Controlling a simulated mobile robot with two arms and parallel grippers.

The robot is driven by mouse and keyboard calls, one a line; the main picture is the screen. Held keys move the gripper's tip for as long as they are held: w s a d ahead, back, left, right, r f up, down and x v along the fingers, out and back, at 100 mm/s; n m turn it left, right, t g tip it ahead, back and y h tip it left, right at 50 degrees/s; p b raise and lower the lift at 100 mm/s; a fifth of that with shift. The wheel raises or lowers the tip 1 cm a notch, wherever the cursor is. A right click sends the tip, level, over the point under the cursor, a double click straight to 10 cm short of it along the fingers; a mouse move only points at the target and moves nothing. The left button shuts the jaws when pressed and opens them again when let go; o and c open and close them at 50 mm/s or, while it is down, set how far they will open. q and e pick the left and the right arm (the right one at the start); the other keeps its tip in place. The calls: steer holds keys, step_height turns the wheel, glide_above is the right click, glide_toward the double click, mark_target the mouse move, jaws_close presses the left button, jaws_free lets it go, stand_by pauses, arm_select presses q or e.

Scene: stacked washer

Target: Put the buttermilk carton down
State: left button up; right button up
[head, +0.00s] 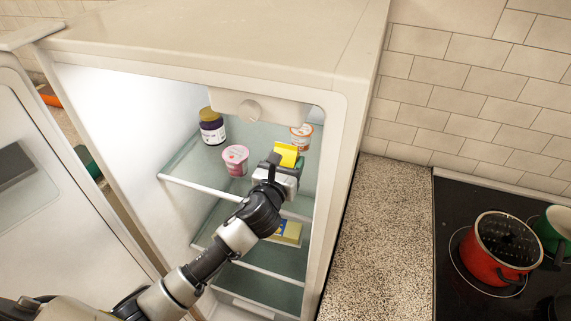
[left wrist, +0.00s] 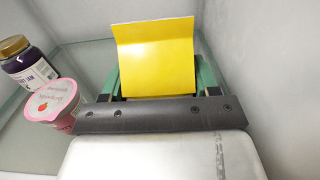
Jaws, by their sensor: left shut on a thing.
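The buttermilk carton (head: 287,154) shows as a yellow shape at my left gripper (head: 282,164), inside the open fridge above the top glass shelf (head: 200,174). In the left wrist view its yellow top (left wrist: 154,58) stands between the two green fingers of my left gripper (left wrist: 158,80), which is shut on it. The carton's lower part is hidden by the gripper, so I cannot tell whether its base touches the shelf. My right gripper is not in view.
On the top shelf a pink yogurt cup (head: 235,160) and a dark jam jar (head: 212,127) stand left of the carton; another cup (head: 301,136) stands behind it. A yellow package (head: 288,231) lies on a lower shelf. The fridge door (head: 60,190) is open at left.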

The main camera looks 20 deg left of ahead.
arm_select(q)
steer(key=shift+f, duration=0.35)
steer(key=shift+f, duration=0.1)
steer(key=o, duration=1)
steer(key=shift+o, duration=0.6)
